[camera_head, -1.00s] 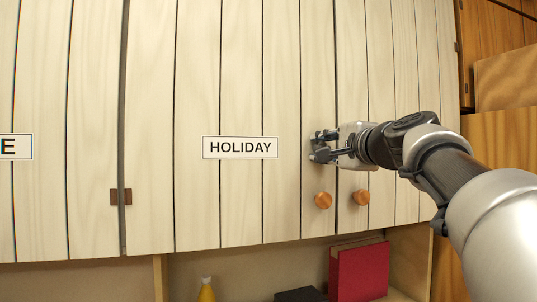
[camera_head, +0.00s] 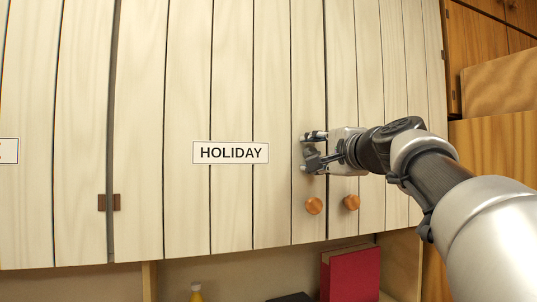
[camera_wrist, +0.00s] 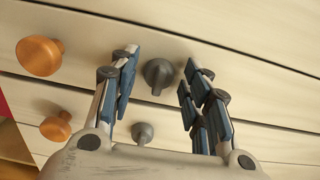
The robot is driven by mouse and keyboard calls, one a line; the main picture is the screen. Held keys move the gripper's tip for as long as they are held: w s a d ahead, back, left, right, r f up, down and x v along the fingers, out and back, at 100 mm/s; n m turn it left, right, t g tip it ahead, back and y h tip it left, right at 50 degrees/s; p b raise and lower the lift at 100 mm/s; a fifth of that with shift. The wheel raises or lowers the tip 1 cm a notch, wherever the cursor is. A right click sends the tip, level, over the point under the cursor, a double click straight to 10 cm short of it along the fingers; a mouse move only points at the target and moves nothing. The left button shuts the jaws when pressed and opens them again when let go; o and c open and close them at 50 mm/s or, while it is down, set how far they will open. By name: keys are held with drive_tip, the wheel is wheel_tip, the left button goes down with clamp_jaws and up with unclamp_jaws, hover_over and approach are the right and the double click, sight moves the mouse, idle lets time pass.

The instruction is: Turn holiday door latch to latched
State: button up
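The pale plank holiday door (camera_head: 232,205) carries a white HOLIDAY sign (camera_head: 231,152) and looks closed. In the wrist view, a dark grey round latch (camera_wrist: 158,75) with a raised grip sits on the door face. My gripper (camera_head: 311,148) is at the door's right edge, above the door's copper-coloured knob (camera_head: 313,205). In the wrist view my gripper (camera_wrist: 155,85) is open, its fingers on either side of the latch, with gaps visible on both sides. In the head view my fingers hide the latch. Whether it is latched I cannot tell.
The neighbouring door has a copper-coloured knob (camera_head: 351,202) and a smaller grey fitting (camera_wrist: 142,132), close to my gripper body. A brown hinge (camera_head: 109,202) is at the holiday door's left edge. Below are a red book (camera_head: 350,275) and a yellow bottle (camera_head: 196,292).

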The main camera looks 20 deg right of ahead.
drive_tip(key=s, duration=0.7)
drive_tip(key=shift+s+d, duration=0.15)
drive_tip(key=shift+s, duration=0.1)
drive_tip(key=shift+r, duration=0.1)
idle(0.4)
